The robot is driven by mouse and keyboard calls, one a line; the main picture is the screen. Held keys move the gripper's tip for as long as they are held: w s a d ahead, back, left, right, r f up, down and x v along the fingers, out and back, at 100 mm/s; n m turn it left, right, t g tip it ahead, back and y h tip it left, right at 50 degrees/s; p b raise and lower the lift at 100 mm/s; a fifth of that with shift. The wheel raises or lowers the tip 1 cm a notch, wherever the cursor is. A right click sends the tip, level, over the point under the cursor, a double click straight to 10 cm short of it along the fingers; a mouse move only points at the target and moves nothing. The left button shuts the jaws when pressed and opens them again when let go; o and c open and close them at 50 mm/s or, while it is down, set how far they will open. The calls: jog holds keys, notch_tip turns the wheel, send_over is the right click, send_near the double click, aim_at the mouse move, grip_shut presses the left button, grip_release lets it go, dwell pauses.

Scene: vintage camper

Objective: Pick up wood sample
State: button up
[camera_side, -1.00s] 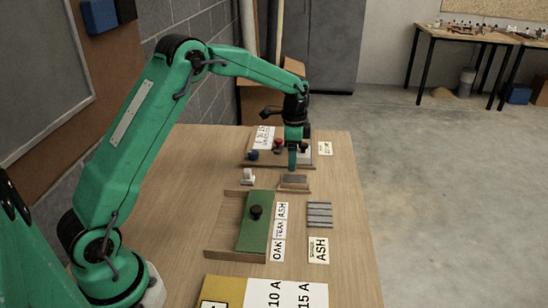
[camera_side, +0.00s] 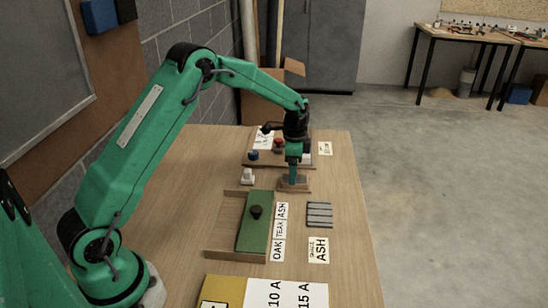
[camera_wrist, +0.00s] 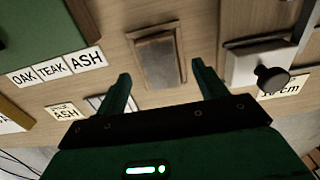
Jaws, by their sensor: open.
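A brownish-grey flat block, which looks like the wood sample (camera_wrist: 157,58), lies in a shallow wooden holder (camera_wrist: 135,36) in the wrist view. In the side view, the holder (camera_side: 304,188) is on the table, and my gripper's fingers partly hide the block. My gripper (camera_wrist: 160,72) is open and empty, with one finger to each side of the holder's near end in the wrist view. In the side view my gripper (camera_side: 293,178) points down right over the holder. I cannot tell whether the fingertips touch it.
A green panel with a black knob (camera_side: 255,212) covers part of a wooden tray (camera_side: 222,230), beside OAK, TEAK and ASH labels (camera_side: 280,232). A grey slatted piece (camera_side: 319,214) lies near another ASH card (camera_side: 318,250). Bare table lies left.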

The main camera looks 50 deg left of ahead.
aim_at(302, 183)
jog(key=shift+f, duration=1.55)
jog(key=shift+c, duration=0.2)
jog(key=c, duration=1)
